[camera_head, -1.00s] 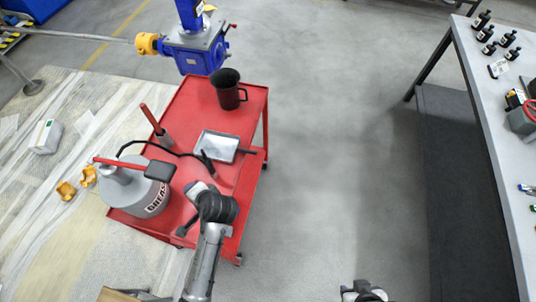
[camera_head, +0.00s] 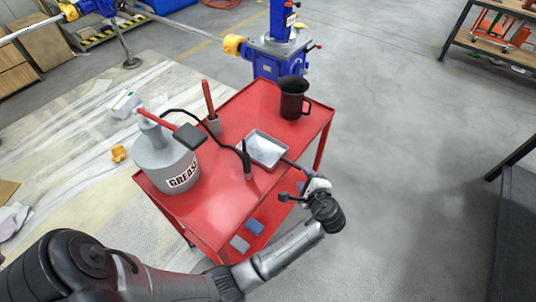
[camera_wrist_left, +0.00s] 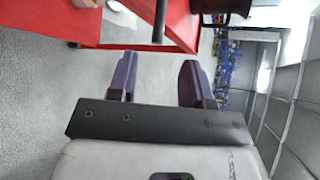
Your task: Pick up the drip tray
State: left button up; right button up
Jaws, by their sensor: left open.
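The drip tray (camera_head: 266,147) is a shallow silver rectangular pan with a dark handle. It lies on the red cart top (camera_head: 222,195), its handle pointing right over the cart's edge. My left gripper (camera_head: 293,190) is open and empty beside the cart's right edge, close to the handle's end. In the left wrist view, its two purple fingers (camera_wrist_left: 156,78) are apart. The dark handle (camera_wrist_left: 160,22) shows ahead of the gap between them, apparently not touching either finger. The pan itself is not clear in that view. My right gripper is not in view.
A grey grease can (camera_head: 163,165) with a black hose and nozzle stands left of the tray. A dark mug (camera_head: 293,98) stands behind it. A blue screw jack (camera_head: 280,55) is beyond the cart. The floor right of the cart is clear.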

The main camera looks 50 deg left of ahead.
aim_at(300, 169)
pick_arm(q)
jog(key=shift+x, duration=1.3)
jog(key=shift+f+b+x, duration=0.25)
jog(key=shift+b+x, duration=1)
jog(key=shift+x, duration=1.05)
jog(key=shift+w+a, duration=0.1)
jog(key=shift+w, duration=0.15)
jog(key=shift+c, duration=1.2)
grip_shut()
